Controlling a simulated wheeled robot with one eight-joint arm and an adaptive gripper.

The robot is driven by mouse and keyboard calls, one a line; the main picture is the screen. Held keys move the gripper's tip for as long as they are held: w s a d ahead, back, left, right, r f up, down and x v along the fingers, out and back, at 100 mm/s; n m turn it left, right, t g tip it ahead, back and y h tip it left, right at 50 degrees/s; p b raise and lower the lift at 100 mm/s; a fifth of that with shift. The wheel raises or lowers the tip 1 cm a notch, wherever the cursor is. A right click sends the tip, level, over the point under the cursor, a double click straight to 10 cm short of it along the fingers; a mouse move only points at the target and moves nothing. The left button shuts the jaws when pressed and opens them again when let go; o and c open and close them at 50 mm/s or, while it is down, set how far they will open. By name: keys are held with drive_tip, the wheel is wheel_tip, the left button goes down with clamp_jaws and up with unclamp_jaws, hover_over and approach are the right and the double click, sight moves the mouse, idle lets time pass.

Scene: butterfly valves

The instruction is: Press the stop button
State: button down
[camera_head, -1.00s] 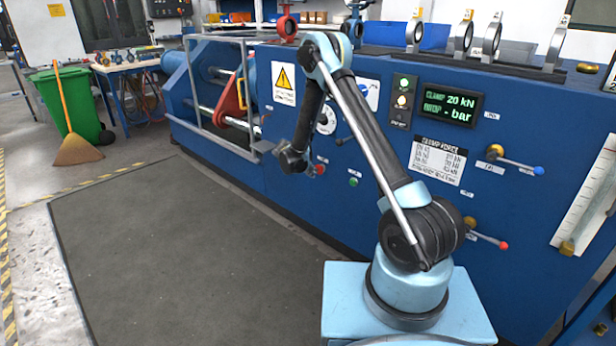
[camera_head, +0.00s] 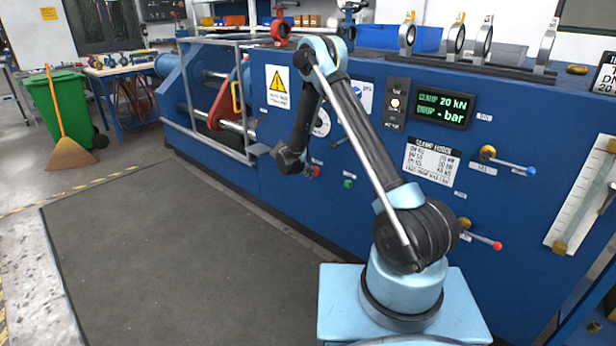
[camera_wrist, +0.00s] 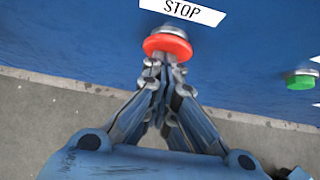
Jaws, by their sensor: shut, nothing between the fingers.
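The red stop button (camera_wrist: 167,46) sits on the blue panel just below a white STOP label (camera_wrist: 183,12) in the wrist view. My gripper (camera_wrist: 164,64) is shut and empty, its fingertips against the near face of the button and seemingly touching it. How far the button is pushed in cannot be told. In the head view the red button (camera_head: 315,171) shows small beside the end of my arm, which partly hides the area.
A green button (camera_wrist: 301,80) is to the right of the red one. The panel also carries a lit display (camera_head: 443,108), an indicator column (camera_head: 395,103) and levers with blue and red knobs (camera_head: 497,245). The dark floor mat (camera_head: 160,260) is clear.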

drive_tip(key=s+a+f+v, duration=0.1)
drive_tip(key=f+v, duration=0.1)
drive_tip(key=v, duration=1.1)
drive_tip(key=shift+s, duration=0.3)
drive_tip(key=shift+a+f, duration=0.1)
drive_tip(key=shift+f, duration=0.05)
